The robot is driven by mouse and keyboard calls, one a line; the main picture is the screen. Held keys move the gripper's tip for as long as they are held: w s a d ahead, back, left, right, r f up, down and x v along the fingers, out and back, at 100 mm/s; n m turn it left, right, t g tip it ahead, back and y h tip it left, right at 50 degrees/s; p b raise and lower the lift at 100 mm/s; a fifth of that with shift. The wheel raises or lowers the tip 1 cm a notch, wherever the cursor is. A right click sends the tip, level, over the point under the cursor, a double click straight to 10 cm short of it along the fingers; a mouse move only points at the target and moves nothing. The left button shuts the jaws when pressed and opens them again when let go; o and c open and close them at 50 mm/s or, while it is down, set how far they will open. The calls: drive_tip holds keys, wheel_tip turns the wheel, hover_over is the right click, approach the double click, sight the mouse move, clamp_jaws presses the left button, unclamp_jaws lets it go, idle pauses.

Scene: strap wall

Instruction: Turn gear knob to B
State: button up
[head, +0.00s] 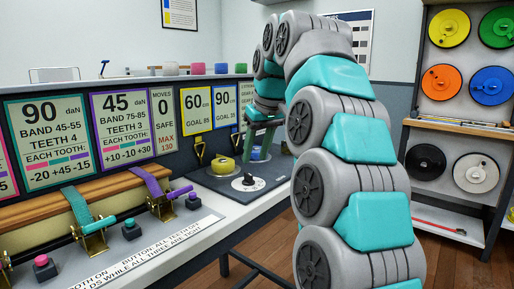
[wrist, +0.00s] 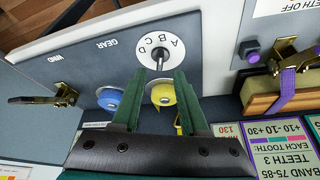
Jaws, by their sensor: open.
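The gear dial (wrist: 147,65) is a white disc lettered A, B, C and D, on a dark grey panel beside the word GEAR. Its small black knob (wrist: 160,54) stands at the centre; I cannot tell surely which letter it points to. In the head view the dial (head: 238,186) sits on the bench panel with the black knob (head: 248,180) on it. My gripper (wrist: 160,74) is open, its two green fingers apart and empty, their tips appearing just short of the knob in the wrist view. In the head view the gripper (head: 260,138) is partly hidden by my arm.
A yellow spool (wrist: 162,93) and a blue spool (wrist: 108,98) sit close to the fingers. A brass lever (wrist: 60,97) is at left. A purple strap (head: 152,182), a teal strap (head: 78,208) and purple button (head: 192,200) are on the bench.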

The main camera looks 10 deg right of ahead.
drive_tip(key=shift+s+d+r, duration=0.2)
drive_tip(key=shift+r, duration=0.4)
drive_tip(key=shift+a, duration=0.15)
idle(0.5)
